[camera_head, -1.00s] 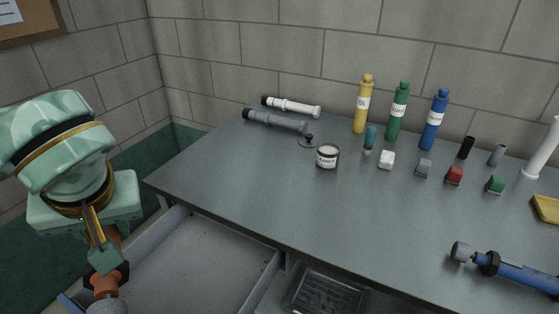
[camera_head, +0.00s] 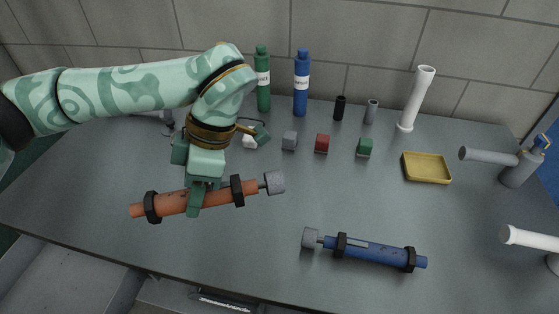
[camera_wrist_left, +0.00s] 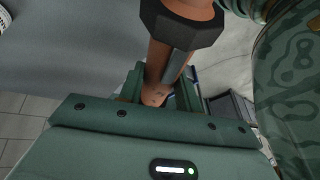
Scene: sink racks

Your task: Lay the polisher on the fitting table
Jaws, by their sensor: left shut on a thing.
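My left gripper (camera_head: 197,206) is shut around the middle of an orange polisher (camera_head: 172,203) with black rings and a grey cylindrical head. The polisher is held roughly level over the left-middle of the grey fitting table (camera_head: 270,220), seemingly above its surface. Its orange body also shows between the fingers in the left wrist view (camera_wrist_left: 158,65), with a black ring close to the camera. A similar blue tool (camera_head: 375,252) with black rings and a grey head lies on the table at the front right. My right gripper is not in view.
A green bottle (camera_head: 263,85) and a blue bottle (camera_head: 301,85) stand at the back. Small grey, red (camera_head: 322,144) and green (camera_head: 364,148) blocks lie before them. A yellow tray (camera_head: 427,168) and white pipe (camera_head: 414,100) are at right. The table between polisher and blue tool is clear.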

